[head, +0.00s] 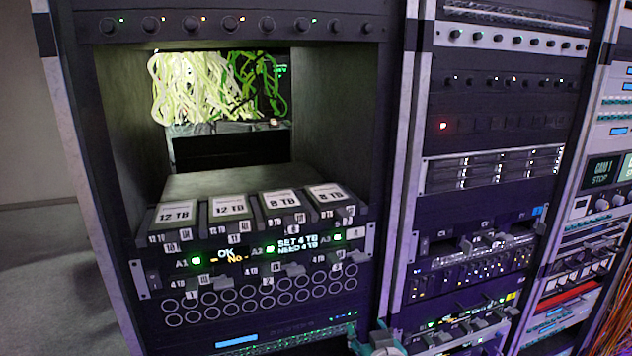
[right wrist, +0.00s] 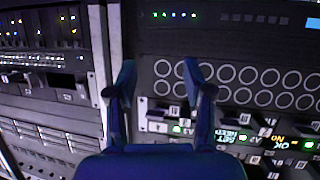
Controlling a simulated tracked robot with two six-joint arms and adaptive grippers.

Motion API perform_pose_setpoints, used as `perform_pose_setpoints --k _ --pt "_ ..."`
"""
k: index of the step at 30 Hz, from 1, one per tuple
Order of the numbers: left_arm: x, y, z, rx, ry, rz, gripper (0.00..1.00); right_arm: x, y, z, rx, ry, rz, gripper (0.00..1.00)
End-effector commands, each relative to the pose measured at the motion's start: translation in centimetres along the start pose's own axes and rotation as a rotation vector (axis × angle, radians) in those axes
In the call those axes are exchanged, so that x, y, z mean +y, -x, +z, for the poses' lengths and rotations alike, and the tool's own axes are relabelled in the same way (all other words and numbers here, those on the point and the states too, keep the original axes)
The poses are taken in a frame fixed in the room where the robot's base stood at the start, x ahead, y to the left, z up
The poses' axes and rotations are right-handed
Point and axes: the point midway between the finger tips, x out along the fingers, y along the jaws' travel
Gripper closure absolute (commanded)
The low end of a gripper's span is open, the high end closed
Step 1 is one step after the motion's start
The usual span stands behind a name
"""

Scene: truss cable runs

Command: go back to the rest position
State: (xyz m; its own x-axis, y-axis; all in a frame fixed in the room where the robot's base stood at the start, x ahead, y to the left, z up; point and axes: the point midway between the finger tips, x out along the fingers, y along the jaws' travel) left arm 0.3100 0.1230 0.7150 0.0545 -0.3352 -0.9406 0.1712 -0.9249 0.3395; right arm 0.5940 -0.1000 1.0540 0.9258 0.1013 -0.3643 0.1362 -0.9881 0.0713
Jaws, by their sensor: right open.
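My right gripper (head: 376,342) shows at the bottom edge of the head view, just right of the lower end of the left rack; most of it is cut off. In the right wrist view its two fingers (right wrist: 161,82) stand wide apart, with nothing between them but the dark rack front behind. It looks apart from the rack. My left gripper is not in either view.
The left rack has an open bay holding drives (head: 230,206) labelled 12 TB and 8 TB, above a lit display panel (head: 290,243). Green cables (head: 200,88) hang at the bay's back. More racks (head: 490,170) stand to the right. Bare floor (head: 45,270) lies left.

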Motion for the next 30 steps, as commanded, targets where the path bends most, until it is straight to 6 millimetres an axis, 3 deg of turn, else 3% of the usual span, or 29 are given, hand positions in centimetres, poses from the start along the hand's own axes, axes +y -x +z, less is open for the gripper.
perform_pose_setpoints --k 1,5,8,12,15,18,21,30 --pt "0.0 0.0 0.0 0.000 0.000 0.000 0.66 1.1 -1.0 4.2 -0.084 0.001 0.008 0.48" --pt "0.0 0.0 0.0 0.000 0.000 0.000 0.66 2.8 -1.7 14.1 -0.283 -0.021 -0.001 0.48" --pt "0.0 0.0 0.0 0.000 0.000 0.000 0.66 3.2 -0.7 21.7 -0.444 -0.068 -0.024 0.48" --pt "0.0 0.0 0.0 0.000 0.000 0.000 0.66 2.4 2.9 31.8 -0.682 -0.173 -0.077 0.48" --pt "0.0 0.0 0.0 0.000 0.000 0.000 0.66 0.6 6.8 37.4 -0.847 -0.267 -0.124 0.48" --pt "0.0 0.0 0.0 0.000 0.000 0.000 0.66 -1.7 10.6 40.7 -0.986 -0.353 -0.175 0.48" --pt "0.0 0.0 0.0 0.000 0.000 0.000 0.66 -3.7 13.5 41.5 -1.085 -0.427 -0.211 0.48" --pt "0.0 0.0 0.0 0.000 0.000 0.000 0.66 -4.1 14.3 41.7 -1.136 -0.527 -0.173 0.48"
